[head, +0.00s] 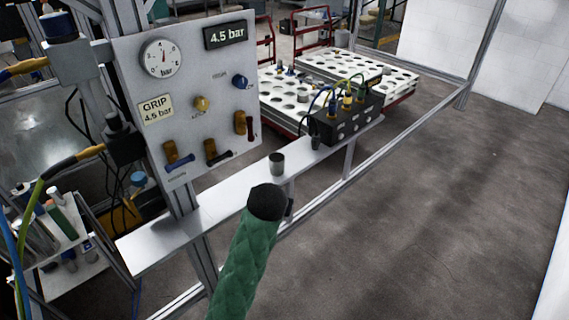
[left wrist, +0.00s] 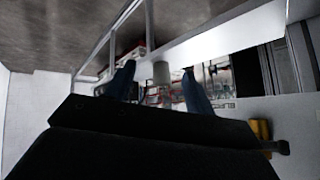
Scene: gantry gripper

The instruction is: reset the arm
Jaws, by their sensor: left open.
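My green-sleeved arm (head: 240,265) with a black end rises from the bottom of the head view, in front of the shelf (head: 170,235). In the left wrist view my left gripper (left wrist: 159,67) shows two dark fingers spread apart. A grey cylinder (head: 277,163) stands upright on the shelf, just beyond the arm's black end. It also shows in the left wrist view (left wrist: 161,74), lined up between the fingers; contact cannot be seen. My right gripper is not in view.
A panel (head: 215,75) with a gauge (head: 160,58), a 4.5 bar display (head: 226,34) and several valves rises behind the shelf. A black connector box (head: 345,122) sits on the shelf's far end. White trays (head: 340,68) lie behind. The floor at right is clear.

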